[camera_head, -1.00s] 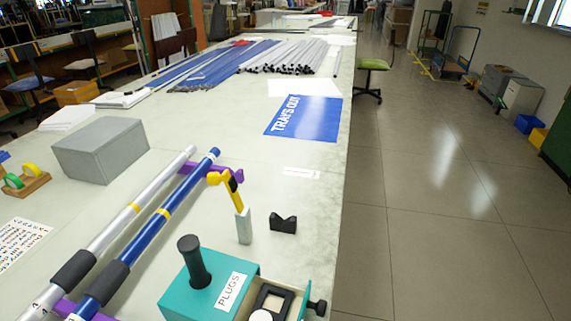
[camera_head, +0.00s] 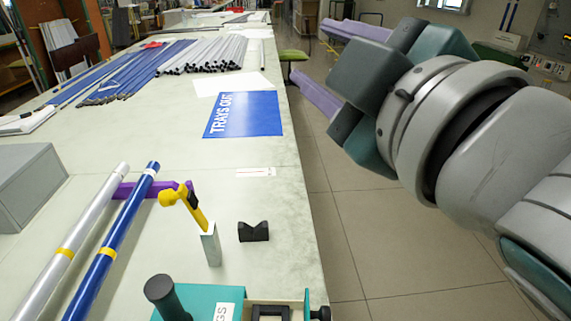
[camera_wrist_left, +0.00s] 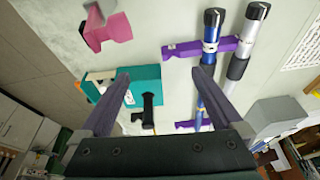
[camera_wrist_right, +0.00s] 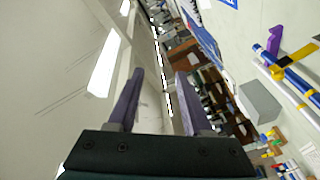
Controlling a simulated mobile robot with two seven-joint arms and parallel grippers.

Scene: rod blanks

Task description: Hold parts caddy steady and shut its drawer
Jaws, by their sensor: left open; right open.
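The teal parts caddy (camera_head: 205,297) stands on the bench at the bottom edge of the head view, partly cut off, with its black upright handle (camera_head: 163,295) and a white label. Its drawer sticks out to the right, open, with a dark knob (camera_head: 320,313) on its front. In the left wrist view the caddy (camera_wrist_left: 147,84) and handle (camera_wrist_left: 148,110) lie beyond my left gripper (camera_wrist_left: 162,76), which is open and empty. My right gripper (camera_head: 307,52) is open and empty, raised to the right of the bench; its fingers also show in the right wrist view (camera_wrist_right: 158,76).
A blue rod (camera_head: 115,235) and a silver rod (camera_head: 75,240) lie left of the caddy. A yellow-headed tool (camera_head: 185,202) in a grey stand (camera_head: 210,245) and a black V-block (camera_head: 253,231) stand behind it. A grey box (camera_head: 25,185) is further left.

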